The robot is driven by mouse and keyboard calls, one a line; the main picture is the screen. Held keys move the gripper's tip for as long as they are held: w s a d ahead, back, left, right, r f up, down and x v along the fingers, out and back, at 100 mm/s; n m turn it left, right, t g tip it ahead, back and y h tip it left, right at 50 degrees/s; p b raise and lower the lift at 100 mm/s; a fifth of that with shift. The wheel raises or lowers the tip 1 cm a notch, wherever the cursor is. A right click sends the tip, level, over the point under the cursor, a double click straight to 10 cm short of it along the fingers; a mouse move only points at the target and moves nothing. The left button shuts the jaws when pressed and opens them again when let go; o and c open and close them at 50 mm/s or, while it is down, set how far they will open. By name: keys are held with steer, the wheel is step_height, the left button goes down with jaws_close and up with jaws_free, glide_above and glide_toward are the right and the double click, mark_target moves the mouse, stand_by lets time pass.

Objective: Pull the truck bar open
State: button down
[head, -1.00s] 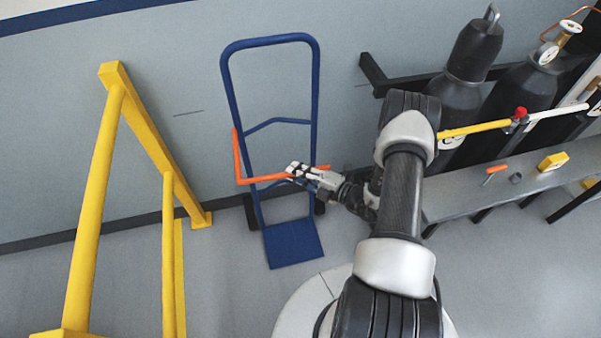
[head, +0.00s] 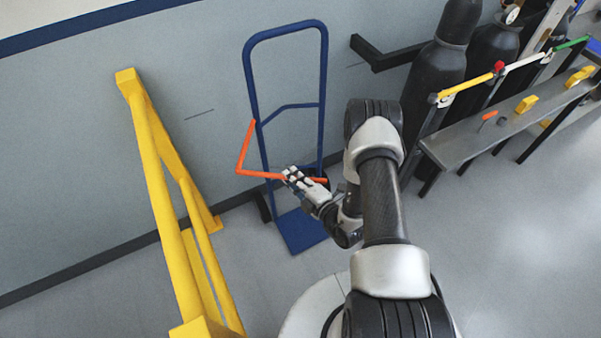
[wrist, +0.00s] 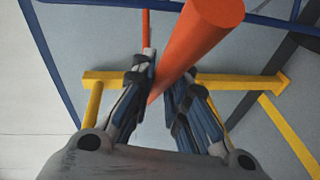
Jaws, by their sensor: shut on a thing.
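The orange truck bar (head: 258,174) is bent in an L in front of the blue hand truck (head: 249,70). One leg rises along the truck's left upright, and the other runs right to my gripper (head: 297,178). My gripper is shut on the bar near its right end, and a short orange tip shows beyond the fingers. In the wrist view the bar (wrist: 205,35) passes between the fingers of my gripper (wrist: 160,98) and looms large towards the camera. The fingers partly hide the bar.
A yellow rail frame (head: 165,170) stands to the left. Dark gas cylinders (head: 435,85) and a grey bench (head: 510,125) with small items are at the right. The truck's blue foot plate (head: 300,230) lies on the floor below my gripper. Floor is clear at lower right.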

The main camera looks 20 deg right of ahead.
steer(key=shift+s+a+m+h, duration=0.15)
steer(key=shift+a+m+h, duration=0.25)
steer(key=shift+a, duration=0.65)
steer(key=c, duration=1.6)
jaws_free()
steer(key=shift+o, duration=0.2)
steer(key=v, duration=0.7)
steer(key=shift+s, duration=0.25)
steer(key=shift+f, duration=0.1)
steer(key=shift+c, duration=0.2)
